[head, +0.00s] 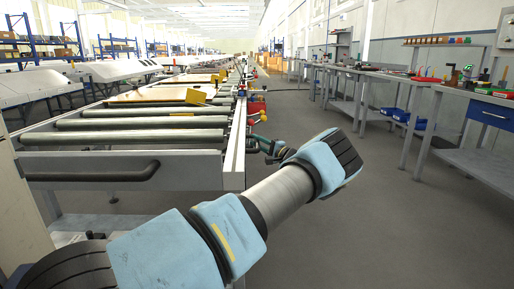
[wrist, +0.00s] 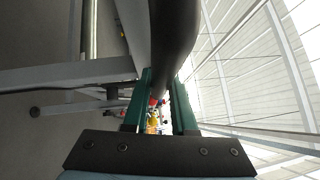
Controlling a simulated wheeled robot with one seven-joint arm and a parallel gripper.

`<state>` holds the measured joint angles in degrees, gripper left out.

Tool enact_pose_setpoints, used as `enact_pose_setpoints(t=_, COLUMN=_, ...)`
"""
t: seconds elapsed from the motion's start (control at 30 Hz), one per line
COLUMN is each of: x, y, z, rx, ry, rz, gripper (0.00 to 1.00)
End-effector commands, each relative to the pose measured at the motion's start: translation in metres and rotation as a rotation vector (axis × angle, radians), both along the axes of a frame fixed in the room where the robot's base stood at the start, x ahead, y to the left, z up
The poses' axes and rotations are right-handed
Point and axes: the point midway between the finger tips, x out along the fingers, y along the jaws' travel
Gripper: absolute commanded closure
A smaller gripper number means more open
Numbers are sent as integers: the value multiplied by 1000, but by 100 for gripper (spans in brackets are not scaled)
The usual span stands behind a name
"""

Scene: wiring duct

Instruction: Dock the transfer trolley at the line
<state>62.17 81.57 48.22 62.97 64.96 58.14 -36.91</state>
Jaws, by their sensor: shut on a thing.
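A grey roller-topped frame, apparently the transfer trolley (head: 200,160), stands at left in the head view, its near end towards me. A black handle (head: 92,172) runs along that end. My arm reaches up from the bottom left, and my gripper (head: 258,146) shows partly, small and teal, beside the frame's right side. In the wrist view my gripper's green fingers (wrist: 160,100) are shut on a thick black bar (wrist: 175,35) beside a grey panel. The head view does not show the grip itself, and I cannot tell if the bar is the near-end handle.
Rollers, boards and yellow parts (head: 195,97) run along the line beyond. Workbenches (head: 440,85) with tools and blue bins (head: 408,118) stand along the right wall. The grey aisle floor (head: 400,220) between is clear. Grey beams (wrist: 70,75) show beside the bar in the wrist view.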

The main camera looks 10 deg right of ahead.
Motion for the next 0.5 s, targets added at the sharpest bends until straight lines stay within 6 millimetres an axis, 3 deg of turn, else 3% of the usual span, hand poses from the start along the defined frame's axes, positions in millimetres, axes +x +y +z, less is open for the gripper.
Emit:
enact_pose_setpoints(t=0.17, x=-1, y=2, z=0, rx=1, ry=0, rz=5, gripper=100)
enact_pose_setpoints(t=0.2, x=-1, y=2, z=0, rx=1, ry=0, rz=5, gripper=73)
enact_pose_setpoints(t=0.43, x=-1, y=1, z=0, rx=1, ry=0, rz=3, gripper=47)
enact_pose_setpoints(t=0.5, x=-1, y=1, z=0, rx=1, ry=0, rz=2, gripper=46)
